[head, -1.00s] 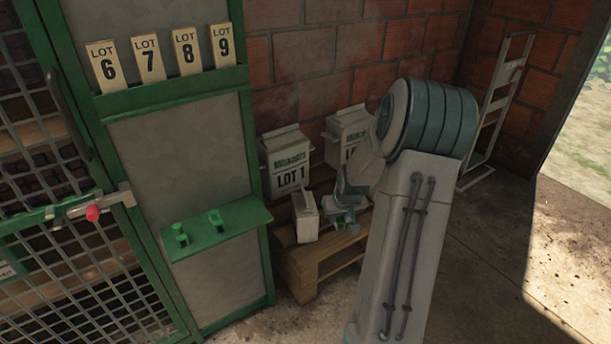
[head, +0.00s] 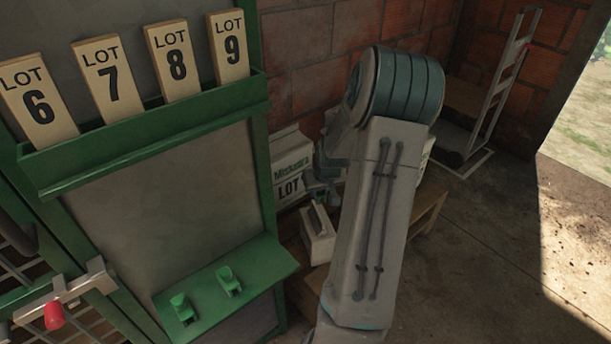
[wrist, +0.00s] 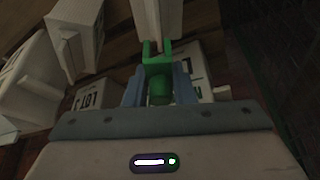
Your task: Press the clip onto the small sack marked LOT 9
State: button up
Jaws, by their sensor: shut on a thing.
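My gripper (wrist: 159,88) is shut on a green clip (wrist: 158,66) in the wrist view. The clip's two prongs point up the picture at the lower end of a pale sack (wrist: 158,22). I cannot tell whether they touch or grip it, and no lot mark shows on it. In the head view my arm hides most of the gripper and the clip. A small pale sack (head: 318,240) stands at the front of the pallet, its mark not visible. The LOT 9 card (head: 230,48) stands at the right end of the rack.
Large sacks, one marked LOT (head: 290,172), stand on the wooden pallet (head: 432,208) by the brick wall. Two green clips (head: 182,308) (head: 229,281) sit on the green shelf (head: 262,268). A hand truck (head: 497,95) leans at the back. The floor at right is clear.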

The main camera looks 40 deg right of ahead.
aim_at(317, 210)
jog(key=shift+w+f, duration=0.1)
jog(key=shift+w, duration=0.15)
jog(key=shift+s+d+f+b, duration=0.1)
jog(key=shift+f+b, duration=0.3)
jog(key=shift+b, duration=0.15)
notch_tip(317, 210, down, 4)
jog(key=b, duration=0.3)
jog(key=shift+f+b, duration=0.35)
jog(key=shift+f, duration=0.1)
dwell(0.3)
jog(key=shift+f+b, duration=0.6)
jog(key=shift+f, duration=0.75)
dwell(0.8)
